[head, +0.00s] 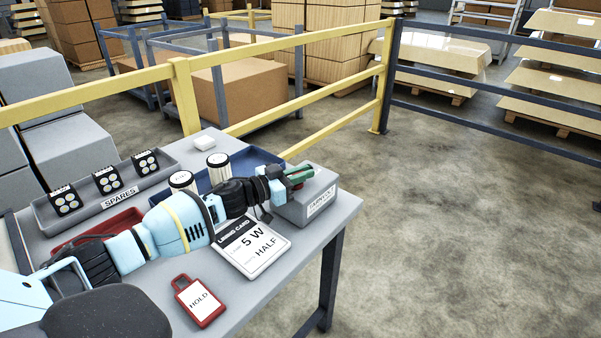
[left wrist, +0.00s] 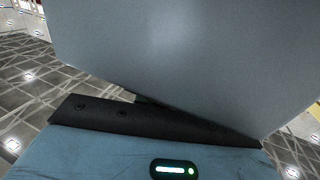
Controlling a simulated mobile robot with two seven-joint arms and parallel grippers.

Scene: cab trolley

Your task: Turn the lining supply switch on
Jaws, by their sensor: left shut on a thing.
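The lining supply switch is a grey box (head: 312,203) with a white label on its front, at the right end of the table in the head view. The label's small print is hard to read. A green and red part (head: 299,173) shows on top of the box, at my left gripper's tip. My left gripper (head: 284,179) reaches across the table from the left and is shut on this part, which looks like the switch lever. The fingers hide much of it, so its position is unclear. In the left wrist view a plain grey surface (left wrist: 190,60) fills the upper part. My right gripper is not in view.
A lining card (head: 250,246) reading "5 W" and "HALF" lies below my left arm. A red HOLD tag (head: 200,300) lies near the table's front edge. A spares tray (head: 118,197), a blue tray (head: 255,157) and white canisters stand behind. A yellow rail (head: 250,125) runs beyond the table.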

